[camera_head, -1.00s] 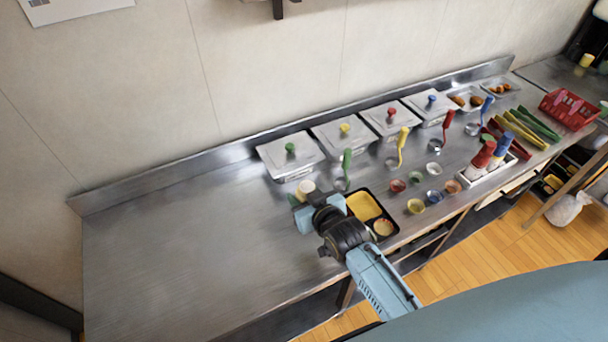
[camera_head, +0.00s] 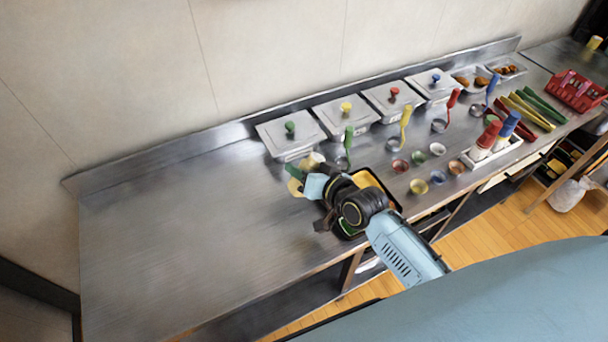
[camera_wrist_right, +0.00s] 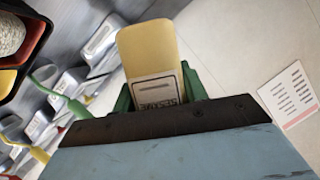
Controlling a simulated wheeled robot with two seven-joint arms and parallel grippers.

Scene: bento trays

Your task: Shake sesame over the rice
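My right gripper (camera_head: 297,176) is shut on the sesame shaker (camera_head: 295,188), a pale yellow container whose two ends show on either side of the green fingers. In the right wrist view the shaker (camera_wrist_right: 150,55) sits between the green fingers, its label reading sesame. The black bento tray (camera_head: 398,206) is just right of the gripper, largely hidden under my right wrist. In the right wrist view the tray (camera_wrist_right: 38,42) is at the upper left, with white, grainy rice (camera_wrist_right: 10,35) in one compartment. I cannot see sesame falling. My left gripper is not in view.
Lidded steel containers (camera_head: 288,138) line the back of the counter, with coloured ladles before them. Small bowls (camera_head: 419,187) and a squeeze-bottle holder (camera_head: 492,155) stand right of the tray. The counter's left part (camera_head: 180,240) is clear.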

